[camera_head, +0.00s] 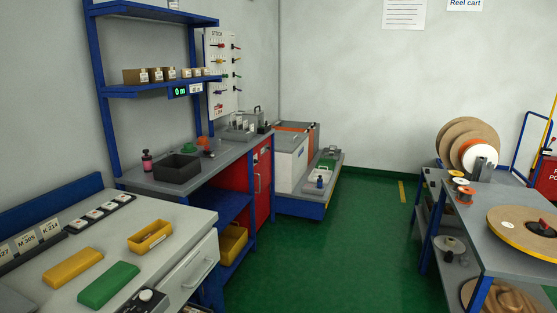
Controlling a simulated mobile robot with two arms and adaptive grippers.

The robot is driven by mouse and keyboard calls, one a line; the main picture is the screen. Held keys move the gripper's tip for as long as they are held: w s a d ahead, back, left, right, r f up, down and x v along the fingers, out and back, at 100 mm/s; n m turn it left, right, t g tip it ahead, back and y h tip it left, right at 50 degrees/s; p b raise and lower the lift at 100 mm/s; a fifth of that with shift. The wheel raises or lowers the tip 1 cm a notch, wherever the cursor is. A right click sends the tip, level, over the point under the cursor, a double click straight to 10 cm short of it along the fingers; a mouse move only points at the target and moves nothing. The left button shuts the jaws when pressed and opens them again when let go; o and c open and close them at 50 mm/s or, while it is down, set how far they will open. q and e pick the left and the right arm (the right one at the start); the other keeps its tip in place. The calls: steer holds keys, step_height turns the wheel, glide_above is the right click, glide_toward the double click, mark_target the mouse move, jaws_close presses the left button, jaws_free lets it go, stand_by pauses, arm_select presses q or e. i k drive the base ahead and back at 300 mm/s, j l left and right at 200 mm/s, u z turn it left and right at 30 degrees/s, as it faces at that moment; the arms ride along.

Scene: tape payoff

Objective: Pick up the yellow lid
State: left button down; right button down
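The yellow lid (73,267) is a flat yellow rectangular piece. It lies on the light grey top of the near left bench (190,217). A similar green piece (108,285) lies just to its right and nearer, a small gap apart. An open yellow box (150,236) stands farther back to the right on the same bench. Nothing covers the yellow lid. Neither of my grippers is in view.
A dark box with a round knob (147,296) sits at the bench's front edge. A row of labelled holders (27,240) and a black strip (100,214) line the back. Green floor (330,240) is clear between this bench and the reel table (497,258) at right.

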mark_target(57, 277)
steer(key=u, duration=1.05)
